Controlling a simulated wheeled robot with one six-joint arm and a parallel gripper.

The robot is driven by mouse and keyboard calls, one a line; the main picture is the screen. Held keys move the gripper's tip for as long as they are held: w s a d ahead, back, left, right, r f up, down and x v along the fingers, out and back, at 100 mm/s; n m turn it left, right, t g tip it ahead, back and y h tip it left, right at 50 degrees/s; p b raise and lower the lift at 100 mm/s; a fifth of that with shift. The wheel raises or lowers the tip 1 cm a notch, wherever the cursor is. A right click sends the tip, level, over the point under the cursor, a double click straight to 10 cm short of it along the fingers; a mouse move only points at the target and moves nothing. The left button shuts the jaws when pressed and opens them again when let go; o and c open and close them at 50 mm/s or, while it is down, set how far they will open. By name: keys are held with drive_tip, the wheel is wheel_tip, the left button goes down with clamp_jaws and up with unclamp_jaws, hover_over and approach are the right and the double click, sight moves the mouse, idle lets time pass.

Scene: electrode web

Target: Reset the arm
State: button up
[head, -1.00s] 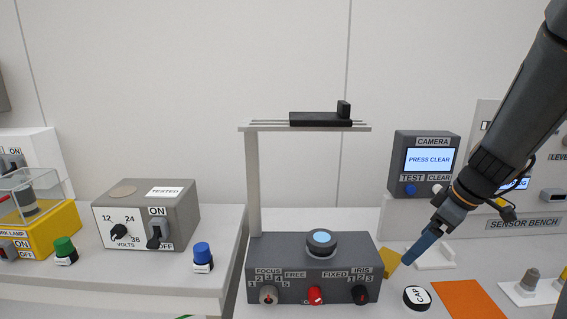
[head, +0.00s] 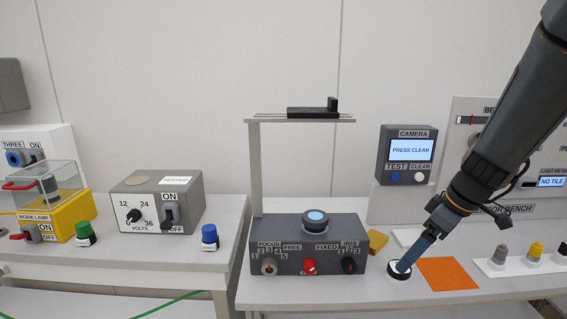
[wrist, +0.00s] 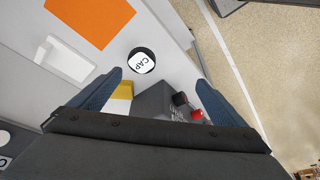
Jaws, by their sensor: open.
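My gripper (head: 406,263) reaches down from the upper right over the right bench. In the wrist view its two blue fingers (wrist: 160,88) are spread wide with nothing between them touching. The black-rimmed round cap (head: 398,274) with a white "CAP" label lies on the bench under my gripper, partly hidden by a finger in the head view. In the wrist view the cap (wrist: 142,61) shows whole, a little beyond the fingertips. The head view does not show clearly how high the fingers are above it.
A grey control box (head: 308,245) with knobs and a post stands left of my gripper. A yellow block (head: 377,240) sits behind the cap, an orange mat (head: 447,273) to its right. A camera box (head: 406,155) reads "PRESS CLEAR". Several knobs stand at far right.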

drive_tip(key=s+a+f+m+g+h, duration=0.1)
drive_tip(key=s+a+f+m, duration=0.3)
drive_tip(key=s+a+m, duration=0.4)
drive_tip(key=s+a+h, duration=0.1)
drive_tip(key=s+a, duration=0.3)
drive_tip(key=s, duration=0.1)
drive_tip(key=shift+s+a+g+h, duration=0.25)
drive_tip(key=shift+a+g+h, duration=0.1)
drive_tip(key=shift+g+h, duration=0.05)
drive_tip(key=shift+f, duration=0.1)
idle(0.5)
